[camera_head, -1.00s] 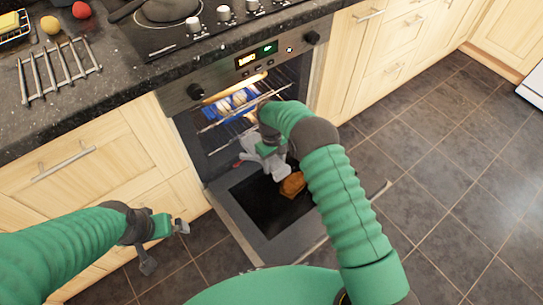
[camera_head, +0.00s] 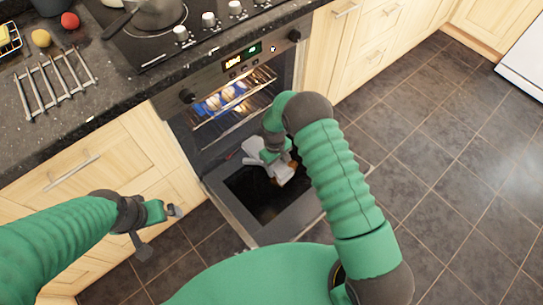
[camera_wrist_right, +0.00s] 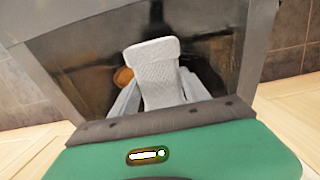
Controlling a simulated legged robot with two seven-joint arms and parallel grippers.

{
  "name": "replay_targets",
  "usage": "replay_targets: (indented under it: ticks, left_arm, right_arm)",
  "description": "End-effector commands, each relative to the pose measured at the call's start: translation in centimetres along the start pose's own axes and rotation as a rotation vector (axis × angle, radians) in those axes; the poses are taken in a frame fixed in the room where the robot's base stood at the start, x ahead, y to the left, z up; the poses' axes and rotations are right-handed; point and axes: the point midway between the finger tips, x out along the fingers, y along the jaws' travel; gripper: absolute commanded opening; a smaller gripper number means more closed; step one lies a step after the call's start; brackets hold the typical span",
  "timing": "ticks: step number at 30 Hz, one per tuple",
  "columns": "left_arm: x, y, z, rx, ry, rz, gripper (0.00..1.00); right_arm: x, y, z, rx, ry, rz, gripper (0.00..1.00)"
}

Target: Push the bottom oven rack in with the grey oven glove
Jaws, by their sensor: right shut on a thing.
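My right gripper (camera_head: 270,160) is shut on the grey oven glove (camera_head: 258,153) and holds it over the open oven door (camera_head: 228,205). The glove also shows large in the wrist view (camera_wrist_right: 155,65). The oven rack (camera_head: 236,105) shows inside the lit oven, with a blue dish (camera_head: 213,103) holding pale items by it. The glove is apart from the rack, on the near side of it. Which rack level is the bottom one is hard to tell. My left gripper (camera_head: 160,231) is open and empty in front of the cabinets at left.
An orange-brown food item (camera_wrist_right: 123,77) is partly hidden by the glove, over or on the door. A pan (camera_head: 155,12) stands on the hob. A metal toast-style rack (camera_head: 55,85) lies on the counter. The tiled floor (camera_head: 450,170) at right is clear.

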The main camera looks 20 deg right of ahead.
Motion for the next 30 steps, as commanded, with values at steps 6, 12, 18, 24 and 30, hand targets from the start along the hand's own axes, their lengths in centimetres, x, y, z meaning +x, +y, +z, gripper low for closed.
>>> replay_targets:
  ticks: [6, 12, 18, 24, 30]
  left_arm:
    - [-3.5, 0.0, -0.8, 0.0, 0.0, 0.0, 1.0]
    - [-5.7, 0.0, -1.3, 0.0, 0.0, 0.0, 1.0]
    - [-6.2, 0.0, -1.4, 0.0, 0.0, 0.0, 1.0]
    - [-6.0, 0.0, -1.4, 0.0, 0.0, 0.0, 1.0]
    - [-6.1, 0.0, -1.4, 0.0, 0.0, 0.0, 1.0]
  right_arm:
    - [-1.0, 0.0, 3.3, 0.001, -0.003, -0.001, 0.05]
    - [-1.3, 0.0, 6.2, 0.002, -0.003, -0.001, 0.05]
    - [-1.0, 0.0, 7.4, 0.001, 0.0, 0.0, 0.05]
    - [-0.9, 0.0, 7.3, 0.001, 0.0, 0.0, 0.05]
    - [-1.1, 0.1, 7.2, 0.003, 0.001, 0.001, 0.05]
